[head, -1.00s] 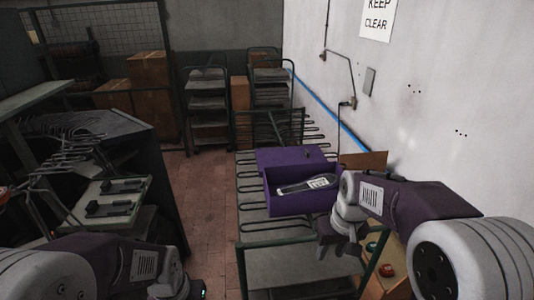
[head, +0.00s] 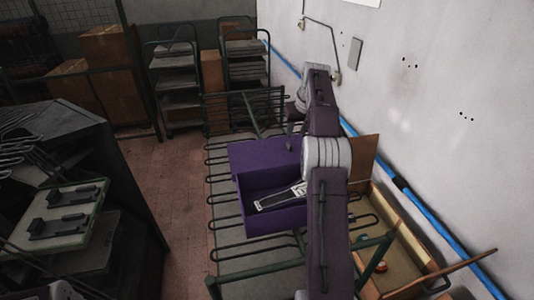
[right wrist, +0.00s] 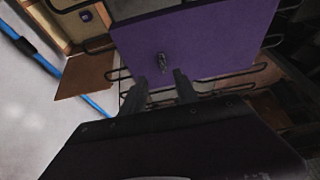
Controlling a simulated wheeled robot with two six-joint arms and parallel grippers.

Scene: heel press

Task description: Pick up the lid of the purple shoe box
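The purple shoe box (head: 262,222) stands open on a wire rack. A long black-and-white item (head: 282,197) lies in it. Its flat purple lid (head: 258,154) lies behind the box and has a small dark knob. The right wrist view shows the lid (right wrist: 215,38) and the knob (right wrist: 162,63) close up. My right gripper (head: 291,116) is beyond the lid's far right corner, partly hidden by my arm. Its two fingers (right wrist: 158,84) are apart with nothing between them, and the knob appears just past their tips. My left gripper is out of view.
A white wall with a blue pipe (head: 415,195) runs along the right. A brown cardboard piece (head: 364,157) and a shallow tray (head: 412,228) are right of the box. A table with black fixtures (head: 62,222) is at left. Shelf carts (head: 174,80) stand behind.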

